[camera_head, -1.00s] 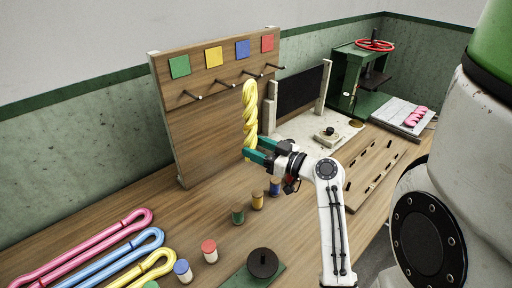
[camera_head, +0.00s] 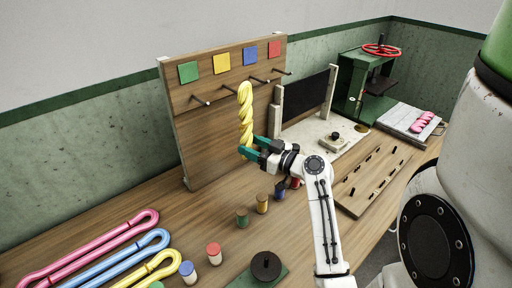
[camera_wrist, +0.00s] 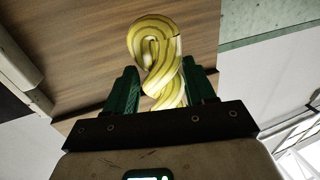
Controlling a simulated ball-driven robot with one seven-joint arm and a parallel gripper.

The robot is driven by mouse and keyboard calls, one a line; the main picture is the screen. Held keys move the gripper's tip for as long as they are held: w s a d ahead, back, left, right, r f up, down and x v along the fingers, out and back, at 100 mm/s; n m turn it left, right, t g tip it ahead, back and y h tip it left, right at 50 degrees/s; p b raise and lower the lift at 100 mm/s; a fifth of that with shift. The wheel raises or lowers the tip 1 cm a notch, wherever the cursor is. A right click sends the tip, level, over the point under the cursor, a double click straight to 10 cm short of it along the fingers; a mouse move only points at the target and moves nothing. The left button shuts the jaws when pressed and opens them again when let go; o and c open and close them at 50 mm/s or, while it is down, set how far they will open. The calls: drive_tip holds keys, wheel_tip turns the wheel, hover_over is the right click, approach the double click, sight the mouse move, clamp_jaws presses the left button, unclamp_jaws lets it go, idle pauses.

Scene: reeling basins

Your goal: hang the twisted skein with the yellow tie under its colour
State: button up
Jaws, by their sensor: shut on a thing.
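The twisted yellow skein (camera_head: 245,118) stands upright in my gripper (camera_head: 251,149), in front of the wooden peg board (camera_head: 205,140). My gripper is shut on its lower part; the green fingers flank it in the wrist view (camera_wrist: 162,90). I cannot tell a separate tie on it. The board carries green (camera_head: 188,72), yellow (camera_head: 222,62), blue (camera_head: 250,54) and red (camera_head: 274,48) squares, each with a dark peg below. The skein's top is close to the peg under the yellow square and partly hides that peg's end. I cannot tell whether they touch.
Pink (camera_head: 95,245), blue (camera_head: 125,258) and yellow (camera_head: 150,270) loop skeins lie at the front left. Several small spools, among them a green one (camera_head: 242,217), stand near my arm. A slotted wooden board (camera_head: 372,175) and a green press (camera_head: 362,85) are at right.

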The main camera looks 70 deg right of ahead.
drive_tip(key=shift+w+d+f+p, duration=0.15)
drive_tip(key=shift+w+d, duration=0.25)
drive_tip(key=shift+w, duration=0.25)
drive_tip(key=shift+w+d+r+p, duration=0.15)
drive_tip(key=shift+w+d, duration=0.25)
drive_tip(key=shift+w, duration=0.25)
drive_tip(key=shift+w+d+f+b, duration=0.15)
drive_tip(key=shift+w+f+b, duration=0.2)
drive_tip(key=shift+w+d+f+b, duration=0.2)
drive_tip(key=shift+w+d+b, duration=0.2)
drive_tip(key=shift+w+b, duration=0.25)
drive_tip(key=shift+w+d+f+b, duration=0.2)
drive_tip(key=shift+w+d+b, duration=0.2)
drive_tip(key=shift+w+b, duration=0.15)
drive_tip(key=shift+w, duration=0.1)
drive_tip(key=o, duration=1.1)
drive_tip(key=shift+o, duration=0.2)
